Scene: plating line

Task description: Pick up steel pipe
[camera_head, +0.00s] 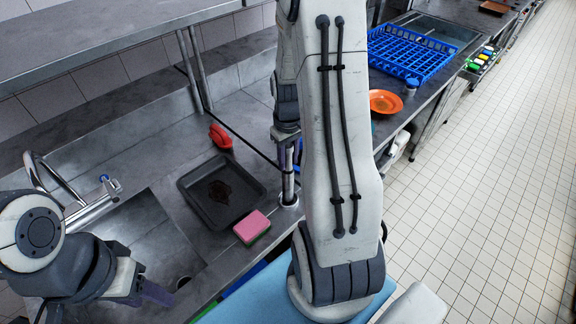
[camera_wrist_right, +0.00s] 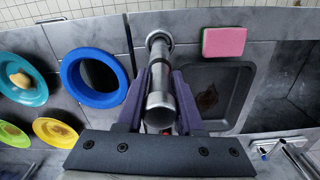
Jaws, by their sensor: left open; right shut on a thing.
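The steel pipe (camera_head: 288,182) stands upright near the counter's front edge, right of the dark tray. Its upper part is partly hidden by my right arm in the head view. In the right wrist view the pipe (camera_wrist_right: 160,80) runs between the purple fingers of my right gripper (camera_wrist_right: 160,74), which is shut on it. I cannot tell whether the pipe's lower end touches the counter. My left gripper (camera_head: 150,292) is at the lower left over the sink area, open and apart from the pipe; only part of its fingers shows.
A dark tray (camera_head: 187,191) with a brown stain, a pink sponge (camera_head: 251,226) and a red object (camera_head: 221,137) lie near the pipe. A sink with a faucet (camera_head: 95,207) is at left. A blue rack (camera_head: 410,42) stands beyond. A blue ring-shaped dish (camera_wrist_right: 68,76) shows in the wrist view.

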